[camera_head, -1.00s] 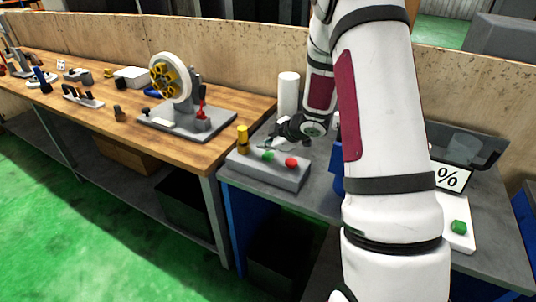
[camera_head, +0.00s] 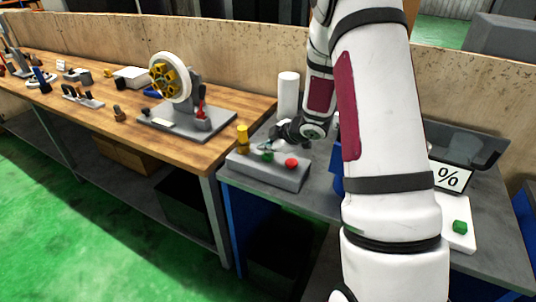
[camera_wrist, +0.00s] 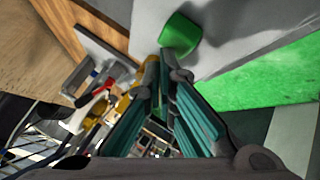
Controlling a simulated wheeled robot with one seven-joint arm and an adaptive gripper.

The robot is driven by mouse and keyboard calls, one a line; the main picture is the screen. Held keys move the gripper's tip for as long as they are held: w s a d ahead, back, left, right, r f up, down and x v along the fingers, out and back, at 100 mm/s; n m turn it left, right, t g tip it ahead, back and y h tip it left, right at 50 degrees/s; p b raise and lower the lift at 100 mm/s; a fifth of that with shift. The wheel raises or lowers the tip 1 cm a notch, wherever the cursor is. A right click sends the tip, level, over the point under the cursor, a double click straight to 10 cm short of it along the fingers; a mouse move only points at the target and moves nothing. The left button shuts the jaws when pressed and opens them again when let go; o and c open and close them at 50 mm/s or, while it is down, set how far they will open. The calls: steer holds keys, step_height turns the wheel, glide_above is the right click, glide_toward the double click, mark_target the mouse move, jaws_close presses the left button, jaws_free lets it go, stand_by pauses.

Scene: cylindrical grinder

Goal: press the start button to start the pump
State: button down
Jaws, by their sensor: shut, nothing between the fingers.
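The control box (camera_head: 285,177) is a grey block on the grey table. It has a green button (camera_head: 267,157) and a red button (camera_head: 291,162) on top. In the wrist view the green button (camera_wrist: 180,33) stands up from the grey surface, just beyond my fingertips. My gripper (camera_head: 268,147) is shut and empty, right by the green button. In the wrist view its teal fingers (camera_wrist: 164,62) point at the green button's lower edge. I cannot tell whether they touch it.
A yellow cylindrical piece (camera_head: 242,138) stands at the box's left end. A white cylinder (camera_head: 288,95) stands behind my gripper. A wheel on a grey stand (camera_head: 168,78) is on the wooden bench. A white plate (camera_head: 460,246) with another green piece and a % sign (camera_head: 449,177) are at right.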

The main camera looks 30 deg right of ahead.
mark_target(267, 155)
steer(key=shift+f+b, duration=0.3)
steer(key=shift+f, duration=0.3)
stand_by(0.6)
steer(key=shift+r, duration=0.1)
steer(key=shift+r+p, duration=0.95)
step_height(267, 155, up, 3)
steer(key=shift+s+f+p, duration=0.1)
steer(key=shift+f+p, duration=0.1)
steer(key=shift+p, duration=0.9)
steer(key=shift+r+p, duration=0.9)
steer(key=shift+r, duration=0.25)
